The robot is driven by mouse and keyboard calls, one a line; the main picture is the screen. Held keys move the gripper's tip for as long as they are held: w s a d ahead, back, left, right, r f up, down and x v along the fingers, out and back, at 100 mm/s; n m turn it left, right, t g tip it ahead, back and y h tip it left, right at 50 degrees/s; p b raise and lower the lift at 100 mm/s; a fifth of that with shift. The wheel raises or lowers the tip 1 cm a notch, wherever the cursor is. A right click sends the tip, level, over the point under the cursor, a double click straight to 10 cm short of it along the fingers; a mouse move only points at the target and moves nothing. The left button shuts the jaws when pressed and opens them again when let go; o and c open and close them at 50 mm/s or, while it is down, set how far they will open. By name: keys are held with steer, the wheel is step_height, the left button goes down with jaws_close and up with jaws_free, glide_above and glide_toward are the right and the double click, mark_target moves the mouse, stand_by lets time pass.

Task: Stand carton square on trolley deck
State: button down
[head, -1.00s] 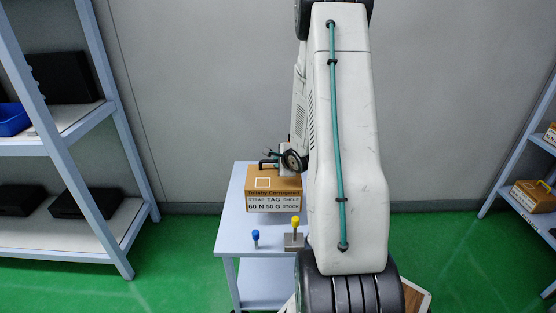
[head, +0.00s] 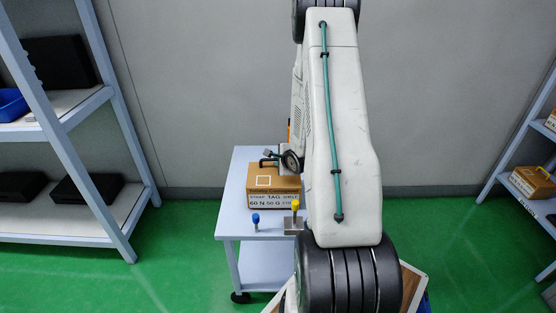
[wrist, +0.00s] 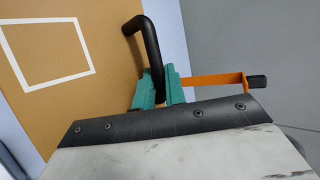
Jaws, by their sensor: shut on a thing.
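A brown carton (head: 272,199) with a white square outline and printed text is over the back part of the pale blue trolley deck (head: 232,215). It looks upright and roughly in line with the deck; whether its base touches the deck is hard to tell. My gripper (head: 272,160) is at the carton's top, partly hidden by my arm. In the wrist view, my gripper's teal fingers (wrist: 160,88) are shut on the carton's black handle (wrist: 150,42). The carton (wrist: 105,75) fills the left of that view.
Shelving (head: 75,150) with black cases and a blue bin is on the left. Another rack (head: 525,195) holds boxes on the right. Green floor lies between.

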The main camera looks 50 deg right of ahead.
steer(key=shift+f, duration=0.45)
stand_by(0.3)
steer(key=c, duration=1.4)
jaws_free()
steer(key=shift+o, duration=0.2)
steer(key=shift+s+a+f, duration=0.1)
steer(key=shift+f, duration=0.05)
steer(key=v, duration=0.7)
steer(key=shift+s+r, duration=0.2)
steer(key=shift+r, duration=0.2)
steer(key=a+r+n+g+y, duration=0.1)
steer(key=a+r+n+g, duration=0.4)
steer(key=a+r+n, duration=1.05)
steer(key=s+a+r+n+g+y, duration=0.1)
steer(key=s+a+r+n, duration=0.4)
steer(key=s+a, duration=0.5)
steer(key=s+a+r+n+g+y, duration=0.2)
steer(key=s+a+r+n, duration=0.3)
steer(key=s+a+r, duration=0.3)
steer(key=s+a, duration=0.2)
steer(key=a, duration=0.1)
steer(key=shift+s+g, duration=0.25)
steer(key=shift+g, duration=0.15)
